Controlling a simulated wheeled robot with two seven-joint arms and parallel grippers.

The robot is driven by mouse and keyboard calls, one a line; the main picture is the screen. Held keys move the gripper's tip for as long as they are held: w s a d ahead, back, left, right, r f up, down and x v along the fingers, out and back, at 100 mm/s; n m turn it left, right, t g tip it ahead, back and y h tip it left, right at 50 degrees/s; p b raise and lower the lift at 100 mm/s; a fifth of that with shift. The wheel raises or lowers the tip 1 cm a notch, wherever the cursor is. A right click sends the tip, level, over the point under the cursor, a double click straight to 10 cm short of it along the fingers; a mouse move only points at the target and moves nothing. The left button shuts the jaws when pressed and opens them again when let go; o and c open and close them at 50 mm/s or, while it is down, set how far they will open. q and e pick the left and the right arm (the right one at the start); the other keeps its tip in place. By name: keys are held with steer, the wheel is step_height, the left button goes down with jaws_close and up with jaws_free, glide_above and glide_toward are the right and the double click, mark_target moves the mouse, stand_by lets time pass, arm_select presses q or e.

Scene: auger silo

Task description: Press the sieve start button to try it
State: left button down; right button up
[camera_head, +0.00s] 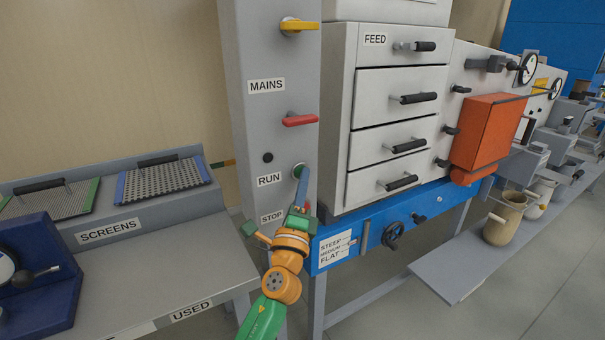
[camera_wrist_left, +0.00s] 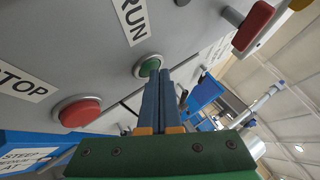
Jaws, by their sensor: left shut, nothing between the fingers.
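The green RUN button (camera_wrist_left: 149,67) sits in a silver ring on the grey control column (camera_head: 268,100), beside its RUN label (camera_head: 269,180). In the head view my left gripper (camera_head: 301,172) covers most of this button. The gripper is shut and empty, with its blue fingers together. In the left wrist view the fingertips (camera_wrist_left: 158,75) are right at the button's edge; I cannot tell whether they touch it. The red STOP button (camera_wrist_left: 77,111) is below RUN and shows in the wrist view; the gripper hides it in the head view. My right gripper is not in view.
A red lever (camera_head: 300,120) under MAINS and a yellow lever (camera_head: 298,26) stick out above RUN. The sieve cabinet (camera_head: 400,80) with handled drawers stands close on the right, over a blue frame with a handwheel (camera_head: 393,235). The SCREENS shelf (camera_head: 190,222) is at left.

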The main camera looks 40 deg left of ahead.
arm_select(q)
steer(key=shift+s+d, duration=0.1)
steer(key=shift+d, duration=0.05)
steer(key=shift+s+d, duration=0.3)
steer(key=shift+d, duration=0.35)
steer(key=shift+d, duration=0.1)
steer(key=shift+s+d, duration=0.3)
steer(key=shift+d, duration=0.45)
steer(key=shift+s+d, duration=0.35)
steer(key=shift+d, duration=0.35)
steer(key=shift+s+d, duration=0.3)
steer(key=shift+d, duration=0.45)
